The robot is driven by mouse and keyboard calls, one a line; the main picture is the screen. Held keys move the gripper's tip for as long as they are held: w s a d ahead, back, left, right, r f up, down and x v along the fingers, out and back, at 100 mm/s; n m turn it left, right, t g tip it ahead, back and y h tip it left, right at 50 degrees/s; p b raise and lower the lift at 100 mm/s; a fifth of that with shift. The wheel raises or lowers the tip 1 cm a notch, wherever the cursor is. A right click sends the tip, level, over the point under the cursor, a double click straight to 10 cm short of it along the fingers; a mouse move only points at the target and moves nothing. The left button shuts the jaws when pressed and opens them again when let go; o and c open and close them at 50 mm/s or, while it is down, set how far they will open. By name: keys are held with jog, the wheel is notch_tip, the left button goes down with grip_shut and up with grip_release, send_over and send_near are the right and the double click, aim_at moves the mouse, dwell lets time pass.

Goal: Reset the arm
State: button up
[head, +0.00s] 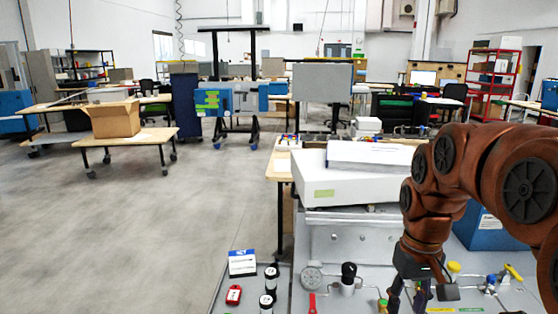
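My arm, a brown-orange one, comes in from the right edge and bends down over the analyser panel (335,235). My gripper (408,300) hangs at its end, pointing down at the bottom edge of the view. Its two dark fingers show a gap between them, but their tips are cut off by the frame. I see nothing held, though the space between the tips is hidden. A round gauge (312,277), a black-topped fitting (348,275) and a red-handled part (312,303) are on the panel left of my gripper.
Black-and-white cylinders (269,285), a red tag (233,294) and a blue-white box (242,262) lie left of the panel. A white box (350,187) sits behind it. A blue bin (484,228) is behind my arm. The floor at left is clear.

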jog(key=s+a+f+p, duration=0.2)
jog(key=s, duration=0.8)
jog(key=s+a+f+g+p, duration=0.1)
jog(key=s+a+f, duration=0.1)
jog(key=s, duration=0.9)
jog(key=shift+a+p, duration=0.4)
jog(key=shift+a, duration=0.4)
